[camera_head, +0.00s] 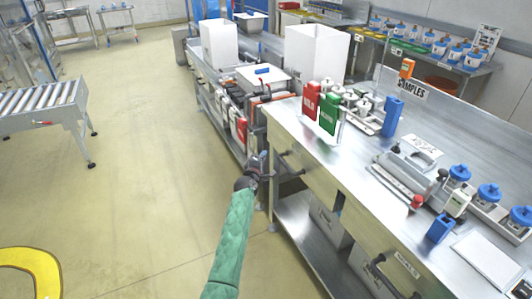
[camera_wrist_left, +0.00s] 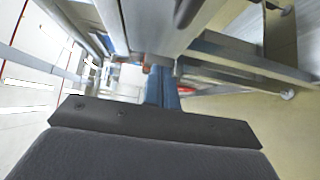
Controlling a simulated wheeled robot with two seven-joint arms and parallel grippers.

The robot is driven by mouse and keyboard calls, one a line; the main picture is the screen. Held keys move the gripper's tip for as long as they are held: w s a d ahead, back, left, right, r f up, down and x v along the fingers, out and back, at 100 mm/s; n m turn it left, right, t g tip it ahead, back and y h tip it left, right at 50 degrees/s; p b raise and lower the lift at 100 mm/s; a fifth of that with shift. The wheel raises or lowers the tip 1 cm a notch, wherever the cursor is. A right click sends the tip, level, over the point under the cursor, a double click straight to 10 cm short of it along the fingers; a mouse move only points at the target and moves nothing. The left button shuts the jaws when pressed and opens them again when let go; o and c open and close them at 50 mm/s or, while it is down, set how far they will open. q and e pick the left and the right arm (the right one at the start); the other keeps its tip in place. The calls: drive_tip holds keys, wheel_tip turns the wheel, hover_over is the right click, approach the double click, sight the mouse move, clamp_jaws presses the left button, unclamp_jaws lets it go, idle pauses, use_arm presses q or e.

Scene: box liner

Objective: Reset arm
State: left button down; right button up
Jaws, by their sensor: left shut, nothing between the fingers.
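My left arm, in a green sleeve, comes up from the bottom middle of the head view. Its gripper (camera_head: 262,157) is beside the front face of the steel workbench (camera_head: 303,154), just below the top's edge near the bench's left end. The gripper is small there, but it is shut and empty. In the left wrist view the blue-grey fingers (camera_wrist_left: 161,90) are together, close to metal bench parts. I cannot tell whether they touch the bench. My right gripper is not in view.
White boxes (camera_head: 316,52) stand farther back. A roller conveyor (camera_head: 40,98) is at the left. The floor (camera_head: 140,150) between is clear.

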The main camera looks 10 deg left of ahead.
use_arm(q)
drive_tip(key=s+d+r+m+g+h, duration=0.15)
drive_tip(key=s+m+g, duration=0.25)
drive_tip(key=s+m, duration=0.55)
drive_tip(key=s+r+m+g+y, duration=0.1)
drive_tip(key=s+r+m+g, duration=0.35)
drive_tip(key=s, duration=0.75)
drive_tip(key=s+a+f+m+g, duration=0.1)
drive_tip(key=s+f, duration=0.4)
drive_tip(key=s, duration=1)
drive_tip(key=s+a+f+m+g+y, duration=0.1)
drive_tip(key=s+f+g, duration=0.2)
drive_tip(key=s, duration=1.1)
drive_tip(key=s+a+f+m+g+y, duration=0.1)
drive_tip(key=s+f+m+g, duration=0.1)
drive_tip(key=s+f, duration=0.7)
drive_tip(key=s+g, duration=0.1)
drive_tip(key=s, duration=0.5)
drive_tip(key=shift+s+f, duration=0.2)
drive_tip(key=shift+s, duration=0.15)
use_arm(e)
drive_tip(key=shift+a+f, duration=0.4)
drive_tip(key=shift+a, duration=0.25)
use_arm(q)
drive_tip(key=shift+a, duration=0.1)
